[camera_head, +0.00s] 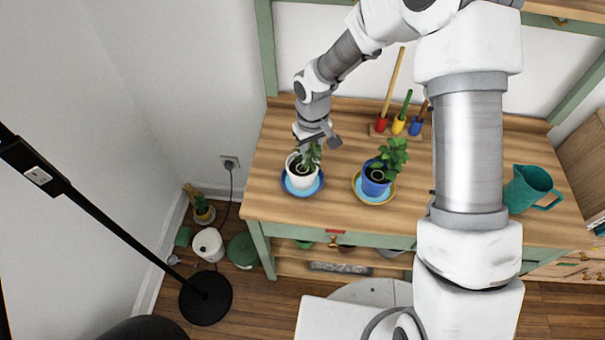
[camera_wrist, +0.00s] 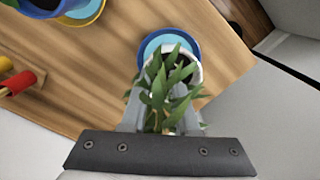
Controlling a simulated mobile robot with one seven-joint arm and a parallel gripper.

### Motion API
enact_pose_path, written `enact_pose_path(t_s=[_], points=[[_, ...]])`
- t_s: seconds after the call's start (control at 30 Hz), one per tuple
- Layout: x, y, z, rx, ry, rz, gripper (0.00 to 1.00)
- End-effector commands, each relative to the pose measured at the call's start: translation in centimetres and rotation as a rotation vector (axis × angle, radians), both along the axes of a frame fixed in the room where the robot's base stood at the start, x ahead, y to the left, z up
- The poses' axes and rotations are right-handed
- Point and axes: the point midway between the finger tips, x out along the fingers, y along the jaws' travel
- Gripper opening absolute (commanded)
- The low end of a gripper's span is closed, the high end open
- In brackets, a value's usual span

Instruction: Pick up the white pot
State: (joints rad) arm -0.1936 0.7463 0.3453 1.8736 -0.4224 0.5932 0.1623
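The white pot (camera_head: 299,181) holds a leafy green plant and stands upright on a blue saucer (camera_head: 288,187) near the left end of the wooden bench. My gripper (camera_head: 317,141) is above and just behind the pot, close to its leaves. In the wrist view, my gripper (camera_wrist: 163,112) has its two fingers spread apart, with leaves between and over them. The pot's white rim (camera_wrist: 197,74) shows just beyond the fingers, on the blue saucer (camera_wrist: 172,37). Leaves hide the fingertips and much of the pot, so I cannot tell whether they touch it.
A blue pot (camera_head: 374,184) with a plant stands on a yellow-rimmed saucer to the right. Colored-handled tools (camera_head: 399,125) stand in a rack behind it. A teal jug (camera_head: 527,187) is at the far right. The bench's left front corner is clear.

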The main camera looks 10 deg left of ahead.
Motion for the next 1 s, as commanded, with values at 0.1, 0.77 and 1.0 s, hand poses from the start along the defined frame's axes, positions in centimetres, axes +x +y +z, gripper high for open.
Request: enact_pose_path(t_s=[0.1,0.77,1.0], points=[[0.01,-0.01,0.02,0.0,0.0,0.0,0.05],[0.0,0.0,0.05,0.0,0.0,0.0,0.0],[0.01,0.01,0.05,0.0,0.0,0.0,0.0]])
